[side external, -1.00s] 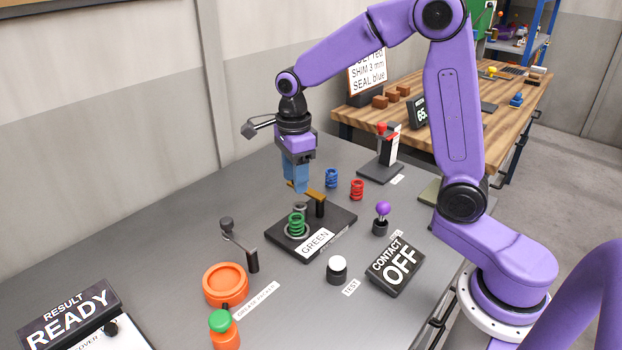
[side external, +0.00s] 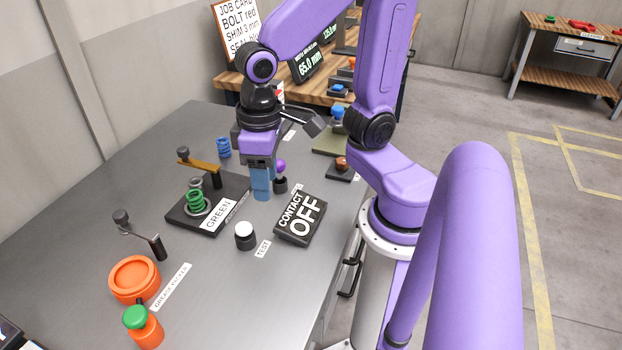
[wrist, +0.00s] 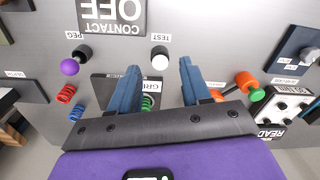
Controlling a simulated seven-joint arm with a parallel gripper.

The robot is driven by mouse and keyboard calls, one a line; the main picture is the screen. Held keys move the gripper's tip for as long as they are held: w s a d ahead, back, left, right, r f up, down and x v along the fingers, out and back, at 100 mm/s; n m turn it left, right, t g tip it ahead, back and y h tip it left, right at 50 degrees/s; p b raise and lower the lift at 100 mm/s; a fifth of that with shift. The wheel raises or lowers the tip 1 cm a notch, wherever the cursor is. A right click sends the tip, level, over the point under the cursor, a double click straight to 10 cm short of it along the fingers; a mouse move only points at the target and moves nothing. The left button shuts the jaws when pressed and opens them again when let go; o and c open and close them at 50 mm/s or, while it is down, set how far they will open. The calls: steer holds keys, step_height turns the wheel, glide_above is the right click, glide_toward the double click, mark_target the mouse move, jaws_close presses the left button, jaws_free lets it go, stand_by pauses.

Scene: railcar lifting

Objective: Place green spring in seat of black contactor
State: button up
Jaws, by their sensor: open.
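The green spring (side external: 196,202) stands upright on the black contactor (side external: 180,217), inside a grey ring beside a short grey post. Whether it is fully down in the seat I cannot tell. My gripper (side external: 261,197) points down to the right of the contactor, apart from the spring, open and empty. In the wrist view the spring (wrist: 147,103) shows partly between the open fingers (wrist: 160,68), beyond them, with the contactor (wrist: 101,92) partly hidden.
A purple knob (side external: 280,167) stands close behind my gripper. A white TEST button (side external: 245,231) and the CONTACT OFF sign (side external: 300,218) are near it. A blue spring (side external: 223,147) is behind; a red one (wrist: 66,94) shows in the wrist view. An orange dish (side external: 134,278) is at front left.

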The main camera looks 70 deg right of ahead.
steer(key=s+d+n, duration=0.2)
steer(key=s+n, duration=0.5)
steer(key=n, duration=0.2)
steer(key=shift+s+d+f+n, duration=0.2)
steer(key=shift+s+f+n, duration=0.1)
steer(key=shift+s+f, duration=0.05)
stand_by(0.6)
